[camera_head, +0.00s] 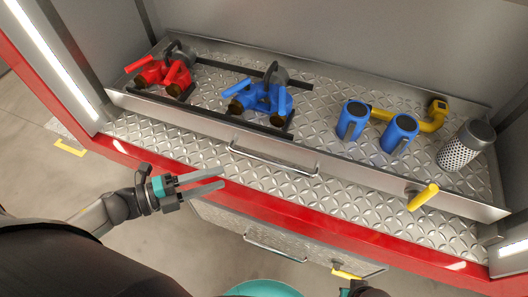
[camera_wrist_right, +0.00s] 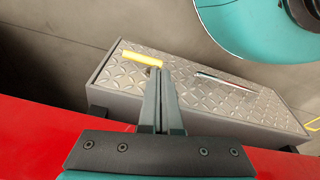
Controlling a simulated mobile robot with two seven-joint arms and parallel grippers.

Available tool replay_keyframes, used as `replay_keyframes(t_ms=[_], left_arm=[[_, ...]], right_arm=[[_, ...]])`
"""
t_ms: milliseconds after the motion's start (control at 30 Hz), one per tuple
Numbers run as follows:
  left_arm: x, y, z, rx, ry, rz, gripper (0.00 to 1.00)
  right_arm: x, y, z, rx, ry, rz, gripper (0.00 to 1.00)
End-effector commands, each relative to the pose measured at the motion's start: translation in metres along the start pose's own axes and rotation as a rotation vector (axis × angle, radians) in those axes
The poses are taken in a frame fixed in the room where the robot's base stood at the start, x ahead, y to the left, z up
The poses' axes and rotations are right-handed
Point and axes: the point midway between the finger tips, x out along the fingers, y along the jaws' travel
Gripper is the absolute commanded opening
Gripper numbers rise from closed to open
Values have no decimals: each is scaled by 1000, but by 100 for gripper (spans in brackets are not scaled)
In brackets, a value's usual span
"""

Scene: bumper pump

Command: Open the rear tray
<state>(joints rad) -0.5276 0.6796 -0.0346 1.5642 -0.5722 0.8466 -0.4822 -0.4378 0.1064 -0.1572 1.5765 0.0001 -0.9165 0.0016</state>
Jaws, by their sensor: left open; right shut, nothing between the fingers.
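The upper tray has a diamond-plate floor and a metal front wall (camera_head: 330,173) with a bar handle (camera_head: 272,162) and a yellow latch lever (camera_head: 423,197). Below the red bumper edge is a lower diamond-plate tray (camera_head: 222,218) with its own bar handle (camera_head: 275,248) and yellow latch (camera_head: 346,274). I cannot tell which one is the rear tray. My left gripper (camera_head: 223,178) is open and empty, left of and below the upper handle. In the right wrist view, my right gripper (camera_wrist_right: 158,72) is shut and empty, its tips close to the lower yellow latch (camera_wrist_right: 142,58); contact is unclear. The lower handle (camera_wrist_right: 225,82) is right of it.
The upper tray carries a red valve fitting (camera_head: 165,72), a blue one (camera_head: 262,97), two blue couplings (camera_head: 399,134), a yellow pipe (camera_head: 432,122) and a perforated strainer (camera_head: 465,146). The red bumper (camera_head: 300,222) crosses in front. Open floor (camera_head: 35,130) lies at the left.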

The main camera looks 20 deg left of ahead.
Motion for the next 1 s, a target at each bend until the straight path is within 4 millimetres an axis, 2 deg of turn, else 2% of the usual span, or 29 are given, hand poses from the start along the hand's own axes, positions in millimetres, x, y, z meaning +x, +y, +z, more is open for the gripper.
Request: replay_keyframes(t_ms=[167, 267, 500, 700, 900, 1000], left_arm=[[14, -1, -2, 8, 12, -4, 49], [30, -1, -2, 8, 11, -6, 49], [83, -1, -2, 7, 9, -7, 49], [121, -1, -2, 5, 8, -6, 49], [144, -1, -2, 4, 6, -3, 49], [150, -1, -2, 3, 6, -3, 49]], right_arm=[[-6, -2, -4, 2, 2, -3, 0], [-12, -4, -9, 3, 6, -5, 0], [-30, -2, -28, 5, 44, -3, 0], [-45, -1, -41, 7, 71, -2, 0], [-56, -1, -48, 8, 88, -1, 0], [-59, -1, -49, 8, 93, -1, 0]])
